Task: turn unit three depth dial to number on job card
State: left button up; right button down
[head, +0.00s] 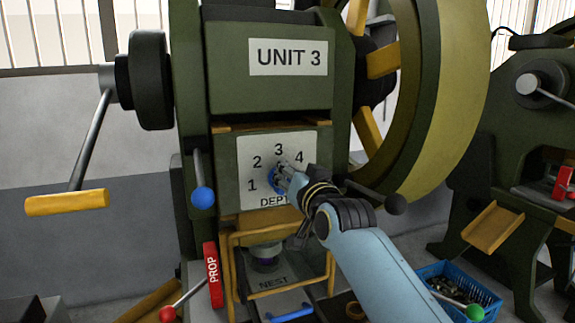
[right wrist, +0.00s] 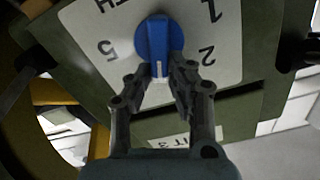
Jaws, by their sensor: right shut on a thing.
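The depth dial is a blue knob (head: 271,177) on a white plate (head: 248,150) below the UNIT 3 sign (head: 288,57). In the head view, 1, 2, 3 and 4 are readable around it; my right gripper (head: 281,176) covers its right side. The right wrist view shows the plate upside down, with the knob (right wrist: 158,35) between the fingertips of my right gripper (right wrist: 160,75), which is shut on it. The knob's white mark points down there, toward the UNIT 3 side, roughly at 3; fingers hide the nearby numbers. No job card is visible. My left gripper is out of view.
A blue-tipped lever (head: 203,197) and red PROP bar (head: 213,275) are left of the plate. A black-knobbed lever (head: 394,204) sticks out to the right, near my arm. A yellow guard frame (head: 232,270) is below. A large flywheel (head: 440,90) stands right.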

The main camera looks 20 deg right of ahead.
jog(key=shift+d+f+m+p, duration=0.1)
jog(key=shift+d+m+p, duration=0.1)
jog(key=shift+m+p, duration=0.65)
jog(key=shift+d+f+m+p, duration=0.15)
jog(key=shift+m+p, duration=0.3)
jog(key=shift+m, duration=0.7)
jog(key=shift+d+f+m+p, duration=0.1)
jog(key=shift+d+m+p, duration=0.1)
jog(key=shift+m+p, duration=0.65)
jog(key=shift+m, duration=0.25)
jog(key=c, duration=1.2)
grip_release()
jog(key=shift+c, duration=0.2)
